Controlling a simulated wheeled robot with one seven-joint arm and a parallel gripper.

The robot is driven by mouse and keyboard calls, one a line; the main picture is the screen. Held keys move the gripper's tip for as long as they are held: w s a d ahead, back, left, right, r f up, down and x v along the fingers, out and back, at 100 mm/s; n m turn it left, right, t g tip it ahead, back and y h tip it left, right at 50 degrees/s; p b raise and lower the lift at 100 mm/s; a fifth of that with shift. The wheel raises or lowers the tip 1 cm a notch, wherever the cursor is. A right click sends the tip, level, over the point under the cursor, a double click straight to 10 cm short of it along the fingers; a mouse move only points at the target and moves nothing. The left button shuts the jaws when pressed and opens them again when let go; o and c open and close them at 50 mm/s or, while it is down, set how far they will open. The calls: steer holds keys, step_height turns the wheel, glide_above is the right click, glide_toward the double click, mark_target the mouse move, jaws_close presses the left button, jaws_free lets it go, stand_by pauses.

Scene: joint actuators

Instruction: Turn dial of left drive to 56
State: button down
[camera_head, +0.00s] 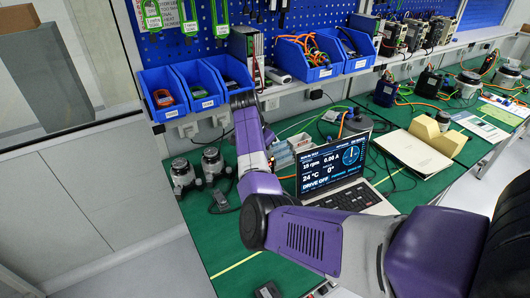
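A drive unit (247,46), dark with a pale front, stands upright at the left of the shelf, beside the blue bins. I take it as the left drive; its dial is too small to make out. My purple arm reaches over the bench, and its far end with my gripper (243,97) is just below and in front of this drive, by the shelf edge. The fingers are not clear, so I cannot tell whether they are open or touch anything.
Blue bins (164,94) line the shelf front left of the drive, with more bins (308,60) to its right. Metal motors (183,175) stand on the green bench (215,240) left of my arm. Cables, a beige block (437,135) and more drives (393,38) lie to the right.

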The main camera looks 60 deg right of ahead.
stand_by(0.4)
steer(key=c, duration=1.6)
jaws_free()
